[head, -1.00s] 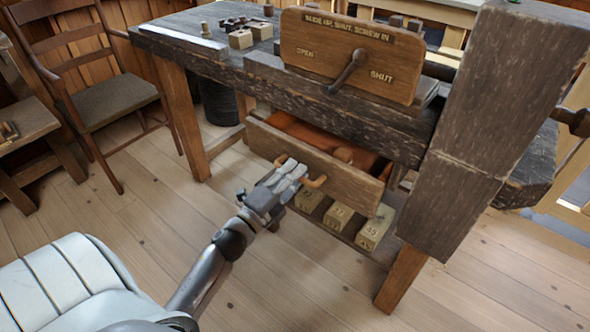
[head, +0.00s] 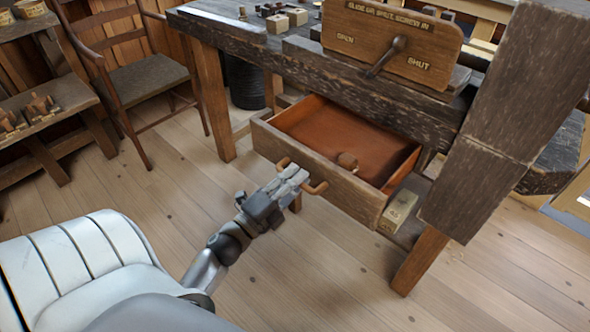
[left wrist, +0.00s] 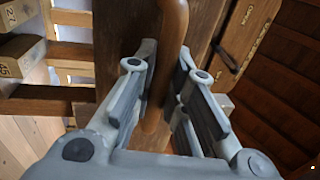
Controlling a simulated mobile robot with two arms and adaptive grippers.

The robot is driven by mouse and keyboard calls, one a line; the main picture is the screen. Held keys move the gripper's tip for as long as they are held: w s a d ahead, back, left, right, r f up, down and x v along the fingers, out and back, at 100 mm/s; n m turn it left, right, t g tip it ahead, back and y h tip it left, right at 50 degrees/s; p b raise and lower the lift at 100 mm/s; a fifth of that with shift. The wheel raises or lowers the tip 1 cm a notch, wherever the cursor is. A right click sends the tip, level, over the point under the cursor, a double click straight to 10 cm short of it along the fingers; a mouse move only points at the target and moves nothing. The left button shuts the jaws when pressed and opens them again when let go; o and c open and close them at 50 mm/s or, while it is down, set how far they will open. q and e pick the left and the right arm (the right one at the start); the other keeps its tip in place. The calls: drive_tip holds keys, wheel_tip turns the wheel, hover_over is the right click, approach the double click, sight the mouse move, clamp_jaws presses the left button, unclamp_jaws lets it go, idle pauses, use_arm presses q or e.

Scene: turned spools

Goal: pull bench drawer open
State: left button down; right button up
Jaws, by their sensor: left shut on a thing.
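The bench drawer (head: 318,188) stands pulled well out under the dark workbench, its reddish inside showing. A small turned wooden piece (head: 347,161) lies in it near the front. My left gripper (head: 294,176) is shut on the drawer's wooden handle (head: 317,187), at the middle of the drawer front. In the left wrist view the handle (left wrist: 172,50) runs between the two fingers of the gripper (left wrist: 160,95). My right gripper is not in view.
The bench (head: 290,60) carries a wooden board with a lever (head: 392,45). A thick grey beam (head: 490,120) stands at the right. A chair (head: 150,80) is at the left. The floor in front is clear.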

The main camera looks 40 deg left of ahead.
use_arm(q)
drive_tip(key=c, duration=1.5)
unclamp_jaws()
drive_tip(key=shift+o, duration=0.2)
drive_tip(key=v, duration=1.2)
